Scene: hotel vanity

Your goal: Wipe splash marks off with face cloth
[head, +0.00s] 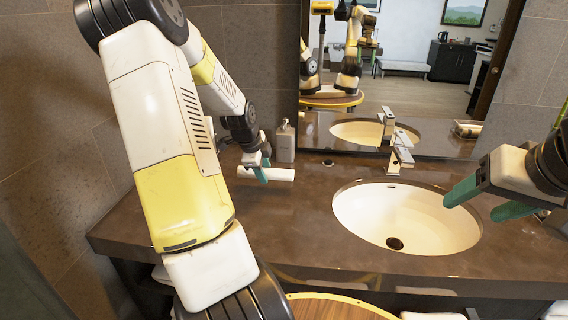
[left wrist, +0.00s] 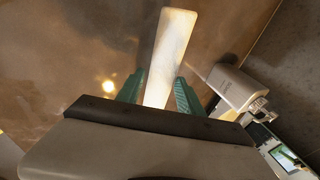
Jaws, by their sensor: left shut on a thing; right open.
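A white, long, folded or rolled cloth (head: 282,174) is at the back left of the dark vanity counter (head: 290,215). My left gripper (head: 262,172) is shut on it; the left wrist view shows the cloth (left wrist: 171,50) between the two green fingers (left wrist: 158,95), sticking out ahead of them over the counter. I cannot tell whether the cloth touches the counter. My right gripper (head: 472,208) is open and empty above the right side of the basin. I cannot make out splash marks clearly; a bright spot in the left wrist view looks like a light reflection.
A soap dispenser (head: 285,143) stands just behind the cloth, near the wall; it also shows in the left wrist view (left wrist: 234,87). The cream basin (head: 365,213) and chrome faucet (head: 402,152) are right of it, before the mirror (head: 400,75). Counter between cloth and basin looks clear.

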